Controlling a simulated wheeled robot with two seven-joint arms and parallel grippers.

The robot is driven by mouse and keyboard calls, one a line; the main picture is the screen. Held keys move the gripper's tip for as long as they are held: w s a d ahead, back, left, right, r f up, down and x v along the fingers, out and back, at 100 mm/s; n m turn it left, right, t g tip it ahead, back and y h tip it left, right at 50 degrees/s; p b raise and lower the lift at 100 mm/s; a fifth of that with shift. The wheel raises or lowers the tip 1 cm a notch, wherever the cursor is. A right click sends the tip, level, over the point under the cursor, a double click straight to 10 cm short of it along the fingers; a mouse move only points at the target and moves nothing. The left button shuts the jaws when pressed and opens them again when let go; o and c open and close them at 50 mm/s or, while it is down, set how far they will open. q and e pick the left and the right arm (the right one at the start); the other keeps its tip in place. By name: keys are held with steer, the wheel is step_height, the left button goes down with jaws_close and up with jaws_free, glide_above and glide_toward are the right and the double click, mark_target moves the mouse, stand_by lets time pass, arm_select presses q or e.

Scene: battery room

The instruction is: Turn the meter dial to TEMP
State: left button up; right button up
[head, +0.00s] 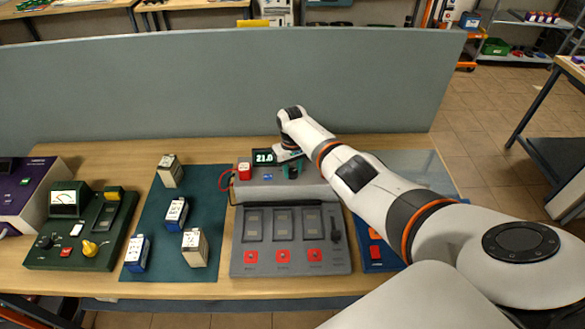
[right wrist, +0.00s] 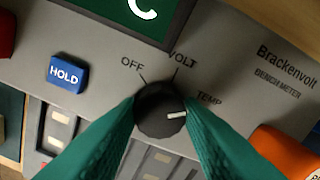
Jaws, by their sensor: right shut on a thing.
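The grey bench meter (head: 262,190) stands at the back of the bench, and its screen (head: 264,157) reads about 21.0. In the right wrist view the screen's lower edge shows a "C" (right wrist: 142,9). The black dial (right wrist: 155,98) has OFF, VOLT and TEMP (right wrist: 209,98) printed around it. Its white pointer mark (right wrist: 176,115) points right, toward the TEMP side. My right gripper (head: 291,172) is at the meter, its green fingers (right wrist: 160,120) shut on the dial from both sides. My left gripper is not in view.
A blue HOLD button (right wrist: 68,73) and an orange part (right wrist: 283,150) flank the dial. A grey charger (head: 290,268) with red buttons stands in front of the meter. Several batteries stand on the green mat (head: 207,268) at left. A grey partition (head: 200,85) closes the back.

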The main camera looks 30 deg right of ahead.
mark_target(292, 171)
steer(key=shift+w+r, duration=0.15)
steer(key=shift+r, duration=0.05)
steer(key=o, duration=0.9)
steer(key=shift+o, duration=0.3)
steer(key=shift+f, duration=0.1)
step_height(292, 171, up, 12)
steer(key=b, duration=0.2)
steer(key=shift+b, duration=0.4)
steer(key=shift+f, duration=0.1)
